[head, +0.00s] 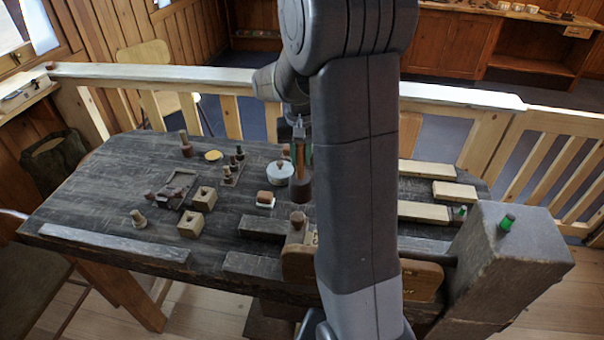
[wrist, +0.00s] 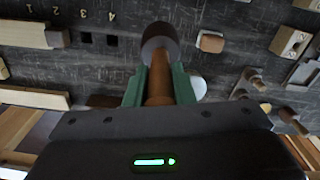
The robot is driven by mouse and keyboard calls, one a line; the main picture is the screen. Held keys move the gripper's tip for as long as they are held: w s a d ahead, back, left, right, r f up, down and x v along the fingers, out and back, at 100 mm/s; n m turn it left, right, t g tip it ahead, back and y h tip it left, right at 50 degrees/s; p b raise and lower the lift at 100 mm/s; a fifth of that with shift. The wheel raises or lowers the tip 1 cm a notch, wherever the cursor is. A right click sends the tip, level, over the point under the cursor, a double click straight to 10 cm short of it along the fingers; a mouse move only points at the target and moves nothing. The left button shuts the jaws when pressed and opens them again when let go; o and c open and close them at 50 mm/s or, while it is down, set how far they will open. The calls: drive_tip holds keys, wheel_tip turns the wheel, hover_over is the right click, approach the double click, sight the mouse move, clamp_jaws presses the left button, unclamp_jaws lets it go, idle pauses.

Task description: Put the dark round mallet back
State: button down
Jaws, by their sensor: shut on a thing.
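The mallet has a brown wooden handle (wrist: 158,85) and a dark round head (wrist: 160,42). In the head view the dark head (head: 301,190) hangs below the handle, over the dark workbench (head: 110,195). My gripper (wrist: 158,72) is shut on the handle, with one green finger on each side. In the head view my gripper (head: 301,146) is partly hidden by my arm. I cannot tell whether the mallet head touches the bench.
A white lidded pot (head: 279,173) stands close left of the mallet. A small block with a brown top (head: 265,198), wooden blocks (head: 191,224) and pegs (head: 186,145) stand further left. Pale wooden bars (head: 424,211) lie at right. A wooden railing (head: 235,120) runs behind.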

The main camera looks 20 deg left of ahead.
sight(301, 179)
drive_tip(key=shift+f, duration=2.3)
drive_tip(key=shift+f, duration=0.2)
drive_tip(key=c, duration=1.2)
unclamp_jaws()
drive_tip(key=shift+c, duration=0.2)
wheel_tip(301, 179, up, 12)
drive_tip(key=shift+r, duration=0.2)
drive_tip(key=shift+f, duration=0.1)
